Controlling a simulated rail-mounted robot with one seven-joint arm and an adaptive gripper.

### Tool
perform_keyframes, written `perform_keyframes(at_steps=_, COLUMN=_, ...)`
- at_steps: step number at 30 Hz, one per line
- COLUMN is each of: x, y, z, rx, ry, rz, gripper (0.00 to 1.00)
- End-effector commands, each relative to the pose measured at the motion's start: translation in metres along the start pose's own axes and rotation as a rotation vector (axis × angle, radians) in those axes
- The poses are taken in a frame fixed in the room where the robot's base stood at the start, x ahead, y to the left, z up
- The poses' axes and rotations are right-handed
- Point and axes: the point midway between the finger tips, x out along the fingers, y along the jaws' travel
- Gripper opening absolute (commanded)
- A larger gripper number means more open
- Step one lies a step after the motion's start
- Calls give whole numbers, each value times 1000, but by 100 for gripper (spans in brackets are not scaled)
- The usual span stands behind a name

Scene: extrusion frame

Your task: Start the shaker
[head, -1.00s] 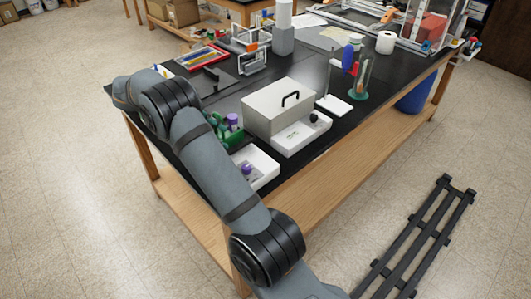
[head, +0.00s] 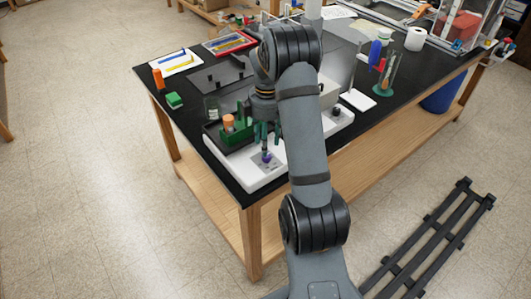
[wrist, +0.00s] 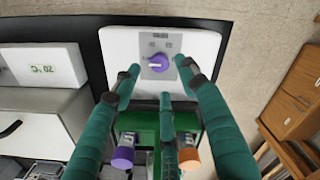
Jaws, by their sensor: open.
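The shaker (head: 237,175) is a white, low unit at the front left corner of the black bench. Its purple knob (head: 267,157) sits on a grey panel at the front; in the wrist view the knob (wrist: 158,62) shows a white pointer mark. A green rack (wrist: 138,122) with purple-capped and orange-capped tubes stands on its dark platform. My gripper (head: 267,138) has dark green fingers pointing down, open and empty, above the knob area. In the wrist view its fingertips (wrist: 160,82) are spread just below the knob; contact cannot be told.
A white box unit (wrist: 40,65) reading 20 °C stands close beside the shaker. A stand (head: 357,98) and a green-based cylinder (head: 387,80) are further right. A green block (head: 174,100) and an orange-capped item (head: 158,79) are at the left.

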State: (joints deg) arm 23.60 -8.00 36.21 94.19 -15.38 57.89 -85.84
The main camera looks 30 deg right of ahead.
Motion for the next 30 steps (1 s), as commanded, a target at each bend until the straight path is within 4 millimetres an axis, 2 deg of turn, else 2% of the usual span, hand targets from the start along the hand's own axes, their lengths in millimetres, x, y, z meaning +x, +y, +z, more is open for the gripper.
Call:
perform_keyframes(at_steps=6, x=38, y=-2, z=1, rx=-1, ry=-3, rz=-6, gripper=43)
perform_keyframes(at_steps=12, x=56, y=0, z=0, rx=-1, ry=-1, rz=-1, gripper=43)
perform_keyframes(at_steps=22, x=60, y=0, z=0, rx=-1, ry=-1, rz=0, gripper=42)
perform_keyframes(at_steps=30, x=60, y=0, z=0, rx=-2, ry=-1, rz=0, gripper=27)
